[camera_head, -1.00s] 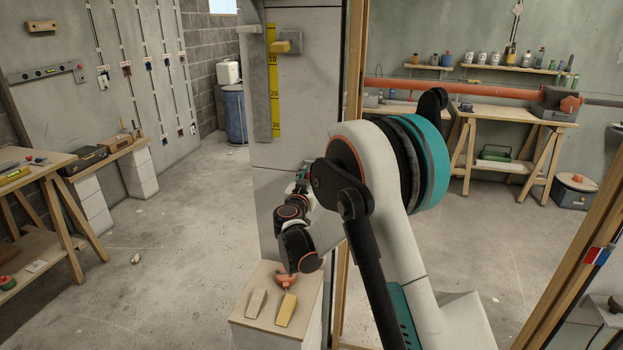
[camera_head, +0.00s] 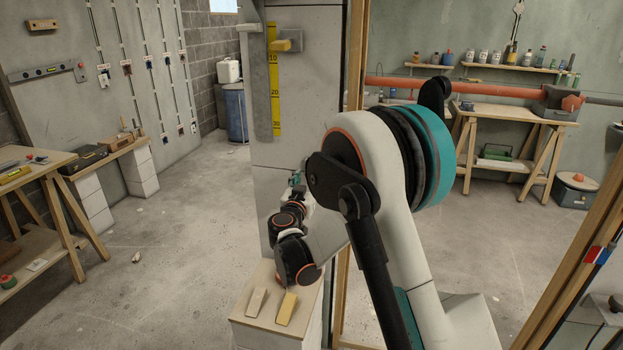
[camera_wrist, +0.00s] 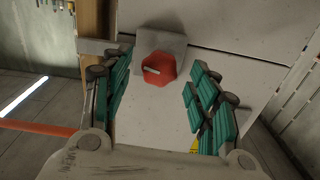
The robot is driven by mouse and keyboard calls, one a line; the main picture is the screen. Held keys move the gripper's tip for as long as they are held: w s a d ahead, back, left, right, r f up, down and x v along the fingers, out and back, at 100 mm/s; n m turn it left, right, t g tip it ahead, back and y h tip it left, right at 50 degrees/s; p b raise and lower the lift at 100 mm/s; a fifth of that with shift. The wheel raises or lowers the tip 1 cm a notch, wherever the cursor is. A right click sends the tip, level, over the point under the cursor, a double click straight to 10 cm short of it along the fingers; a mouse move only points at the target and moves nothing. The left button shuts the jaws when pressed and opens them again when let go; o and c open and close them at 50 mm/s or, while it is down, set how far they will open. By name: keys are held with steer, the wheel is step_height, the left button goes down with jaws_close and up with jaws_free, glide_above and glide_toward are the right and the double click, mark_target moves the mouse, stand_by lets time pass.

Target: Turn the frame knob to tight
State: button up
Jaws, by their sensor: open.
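The frame knob is a red, roughly hexagonal knob (camera_wrist: 159,78) with a pale pointer bar, on a grey square plate (camera_wrist: 178,48) in the wrist view. The plate is on a pale panel. My gripper (camera_wrist: 162,65) is open, with a teal-padded finger on each side of the knob in the picture. A gap shows between the knob and each finger; I cannot tell how far off the knob is in depth. In the head view, a little teal of my gripper (camera_head: 297,180) shows beside the pale panel (camera_head: 290,120); the knob is hidden there.
A low stand (camera_head: 258,318) with a pale wedge (camera_head: 257,300) and a yellow wedge (camera_head: 286,308) is below my wrist. A timber post (camera_head: 354,70) rises right beside the panel. A yellow-handled fitting (camera_head: 282,46) juts from the panel. The floor at left is open.

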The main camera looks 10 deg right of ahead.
steer(key=v, duration=0.8)
steer(key=shift+r, duration=0.1)
